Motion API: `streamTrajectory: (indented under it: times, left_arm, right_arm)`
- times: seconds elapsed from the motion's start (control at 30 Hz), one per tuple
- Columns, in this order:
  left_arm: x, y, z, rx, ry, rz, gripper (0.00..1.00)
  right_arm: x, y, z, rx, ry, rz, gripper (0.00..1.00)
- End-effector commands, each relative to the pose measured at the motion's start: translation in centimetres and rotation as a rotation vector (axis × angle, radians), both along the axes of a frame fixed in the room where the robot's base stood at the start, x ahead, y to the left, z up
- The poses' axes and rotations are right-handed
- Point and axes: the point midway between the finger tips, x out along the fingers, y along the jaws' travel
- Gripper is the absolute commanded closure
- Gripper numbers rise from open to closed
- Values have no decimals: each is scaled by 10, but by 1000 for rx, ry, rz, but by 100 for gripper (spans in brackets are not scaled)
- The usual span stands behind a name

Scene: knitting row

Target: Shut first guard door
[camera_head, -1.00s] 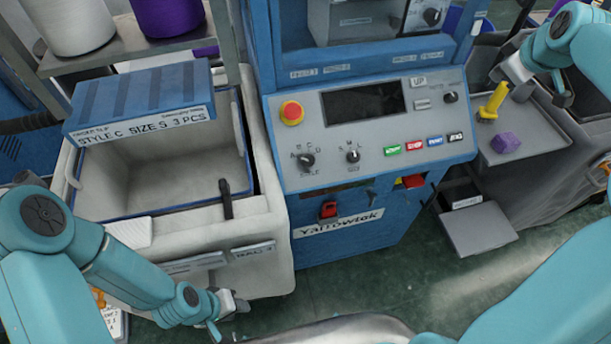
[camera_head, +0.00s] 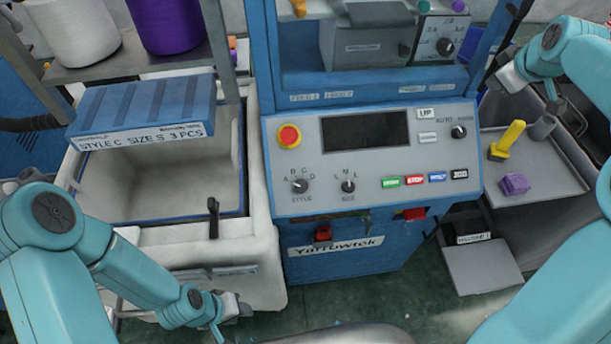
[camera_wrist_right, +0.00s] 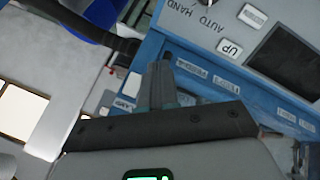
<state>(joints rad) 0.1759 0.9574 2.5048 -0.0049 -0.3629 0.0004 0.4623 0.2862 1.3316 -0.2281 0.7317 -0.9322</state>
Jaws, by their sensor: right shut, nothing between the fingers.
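The blue knitting machine (camera_head: 262,60) stands in the middle of the head view, its upper frame open at the front above the control panel (camera_head: 365,200). I cannot clearly make out the first guard door. My right gripper (camera_head: 491,82) is at the machine's right side, beside the blue upright. In the right wrist view its fingers (camera_wrist_right: 160,85) are together and empty, pointing at the blue frame near the panel's corner; I cannot tell if they touch it. My left gripper (camera_head: 232,308) hangs low before the pale bin; its jaws are too unclear to judge.
A pale bin (camera_head: 262,235) with a blue slatted box (camera_head: 145,105) is left of the machine. A grey side tray (camera_head: 550,170) at right holds a yellow tool (camera_head: 508,140) and a purple block (camera_head: 515,184). A red stop button (camera_head: 289,137) sits on the panel. Green floor shows in front.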

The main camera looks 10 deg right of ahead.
Motion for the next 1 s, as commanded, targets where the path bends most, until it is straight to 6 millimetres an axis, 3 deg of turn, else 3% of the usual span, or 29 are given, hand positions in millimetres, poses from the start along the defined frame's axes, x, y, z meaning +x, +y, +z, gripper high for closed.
streamTrajectory:
  times: [1.0]
  left_arm:
    - [0,0,-2,0,0,0,62]
  right_arm:
    - [0,8,0,-1,-1,13,100]
